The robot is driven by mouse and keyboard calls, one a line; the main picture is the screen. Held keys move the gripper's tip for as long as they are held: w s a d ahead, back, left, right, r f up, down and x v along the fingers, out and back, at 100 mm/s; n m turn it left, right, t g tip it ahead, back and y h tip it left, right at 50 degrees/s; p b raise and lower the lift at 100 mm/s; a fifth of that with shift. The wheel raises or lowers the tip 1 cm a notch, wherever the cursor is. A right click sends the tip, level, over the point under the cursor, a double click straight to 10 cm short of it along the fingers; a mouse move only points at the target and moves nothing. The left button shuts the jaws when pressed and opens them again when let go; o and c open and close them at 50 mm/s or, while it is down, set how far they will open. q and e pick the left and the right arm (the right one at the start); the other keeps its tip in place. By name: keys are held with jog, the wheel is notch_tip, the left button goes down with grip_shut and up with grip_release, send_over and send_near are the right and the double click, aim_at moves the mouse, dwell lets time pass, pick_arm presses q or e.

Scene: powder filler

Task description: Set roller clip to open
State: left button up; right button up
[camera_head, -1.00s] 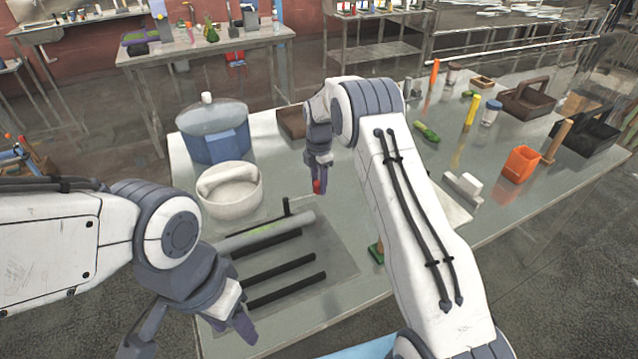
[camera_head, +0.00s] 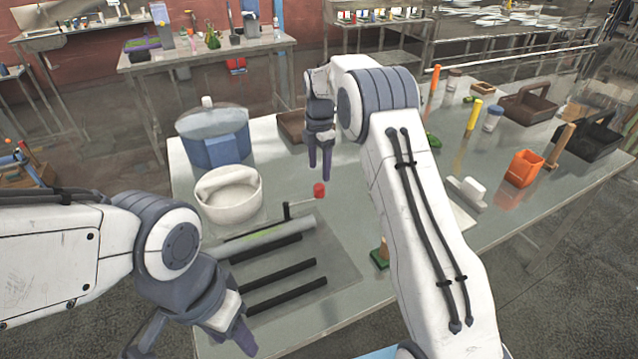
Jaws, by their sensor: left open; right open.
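The roller device has a grey roller (camera_head: 258,240) and several dark bars (camera_head: 280,272) on a flat plate (camera_head: 340,268) at the front left of the table. A thin lever with a red knob (camera_head: 319,190) sticks out to the right from the far end of the roller. My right gripper (camera_head: 320,172) points down just above and behind the knob, its fingers narrowly apart, empty and clear of it. My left gripper (camera_head: 193,344) is open and empty at the lower left, near the front end of the device; its fingers are spread wide.
A white round tub (camera_head: 228,200) and a blue lidded pot (camera_head: 215,140) stand behind the roller. My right arm crosses mid-table. The table's front strip is clear.

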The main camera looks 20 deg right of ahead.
pick_arm(q)
jog(key=shift+f, duration=0.3)
pick_arm(e)
jog(key=shift+r, duration=1.65)
